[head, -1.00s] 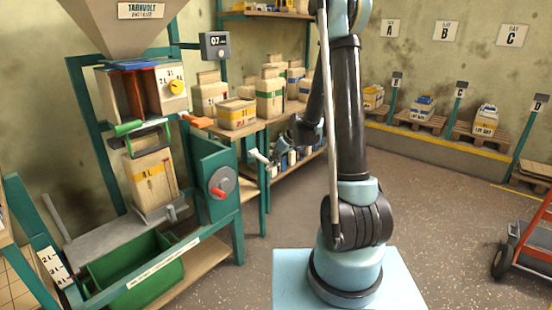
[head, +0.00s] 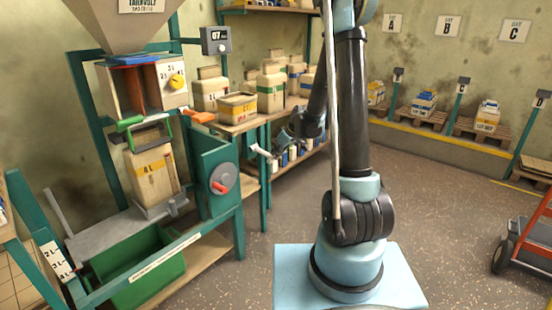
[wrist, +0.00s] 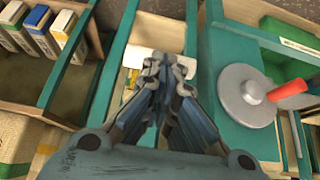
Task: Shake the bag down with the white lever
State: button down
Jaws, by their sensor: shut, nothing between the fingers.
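The white lever (head: 261,151) shows as a short white bar beside the teal side panel. In the wrist view white pieces, seemingly the lever (wrist: 138,57), show on both sides of my fingertips. My gripper (wrist: 163,66) is shut and empty, with its tips over or against the white lever; contact cannot be told. In the head view my gripper (head: 272,156) is small and partly hidden by my arm.
A grey disc with a red crank handle (head: 220,187) sits on the teal panel, right of my fingers in the wrist view (wrist: 288,90). An orange handle (head: 202,117) is above. Shelves with bags and boxes (head: 270,90) stand behind. A green bin (head: 140,275) sits below.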

jog(key=d+v, duration=0.1)
jog(key=v, duration=1)
jog(key=shift+s+d, duration=0.25)
jog(key=shift+s, duration=0.2)
jog(key=shift+f, duration=0.15)
jog(key=w+a+r+g+h, duration=0.2)
jog(key=w+a+r+h, duration=0.1)
jog(key=w+a+r, duration=0.4)
notch_tip(320, 180, up, 4)
jog(key=a, duration=0.2)
jog(key=shift+w+a+f+g, duration=0.2)
jog(key=shift+w+a+g, duration=0.1)
jog(key=shift+w+g, duration=0.1)
jog(key=shift+f, duration=0.1)
